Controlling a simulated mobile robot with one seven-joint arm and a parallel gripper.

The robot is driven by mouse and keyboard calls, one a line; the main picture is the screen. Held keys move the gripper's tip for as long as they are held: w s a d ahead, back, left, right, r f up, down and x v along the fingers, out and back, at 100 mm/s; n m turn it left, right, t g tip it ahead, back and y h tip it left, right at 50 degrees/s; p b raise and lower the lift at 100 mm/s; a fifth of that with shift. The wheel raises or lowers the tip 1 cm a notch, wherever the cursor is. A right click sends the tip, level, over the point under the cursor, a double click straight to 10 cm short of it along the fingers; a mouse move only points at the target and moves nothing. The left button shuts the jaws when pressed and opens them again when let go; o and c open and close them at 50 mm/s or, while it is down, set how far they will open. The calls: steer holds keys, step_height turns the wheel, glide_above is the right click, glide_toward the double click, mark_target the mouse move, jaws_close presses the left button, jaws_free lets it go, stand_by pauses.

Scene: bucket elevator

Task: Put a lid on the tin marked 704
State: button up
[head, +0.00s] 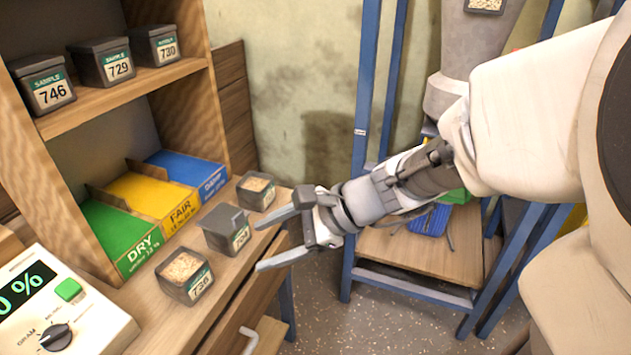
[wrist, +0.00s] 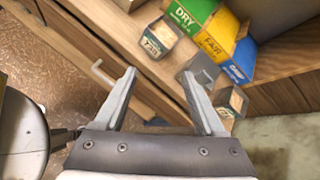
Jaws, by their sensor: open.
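Three tins stand in a row on the wooden bench. The front tin (head: 185,277) is open and full of pale grain; its label starts with 7 but is not clearly legible. The middle tin (head: 226,231) has a dark grey top, seemingly a lid, and an unclear label. The back tin (head: 256,191) is open with grain, its number unreadable. They also show in the wrist view: front (wrist: 157,38), middle (wrist: 200,70), back (wrist: 230,101). I cannot tell which is 704. My gripper (head: 259,246) is open and empty, just right of the middle tin, fingers pointing left.
Lidded tins 746 (head: 45,85), 729 (head: 102,64) and 730 (head: 155,46) stand on the upper shelf. Green DRY (head: 139,256), yellow FAIR (head: 178,216) and blue (head: 211,183) trays stand behind the bench tins. A moisture meter (head: 55,310) is at left. A drawer handle (head: 250,341) juts out below.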

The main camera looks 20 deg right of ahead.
steer(key=s+d+r+n+t+h, duration=0.1)
steer(key=s+d+r+n+h, duration=0.1)
steer(key=s+d+n+h, duration=0.5)
steer(key=s+d+r+n+h, duration=0.2)
steer(key=s+r+n+h, duration=0.1)
steer(key=n, duration=0.8)
step_height(320, 180, up, 15)
steer(key=p, duration=1.5)
steer(key=shift+d+r+p, duration=0.15)
steer(key=shift+r+p, duration=0.05)
steer(key=shift+p, duration=0.1)
steer(key=shift+w, duration=0.1)
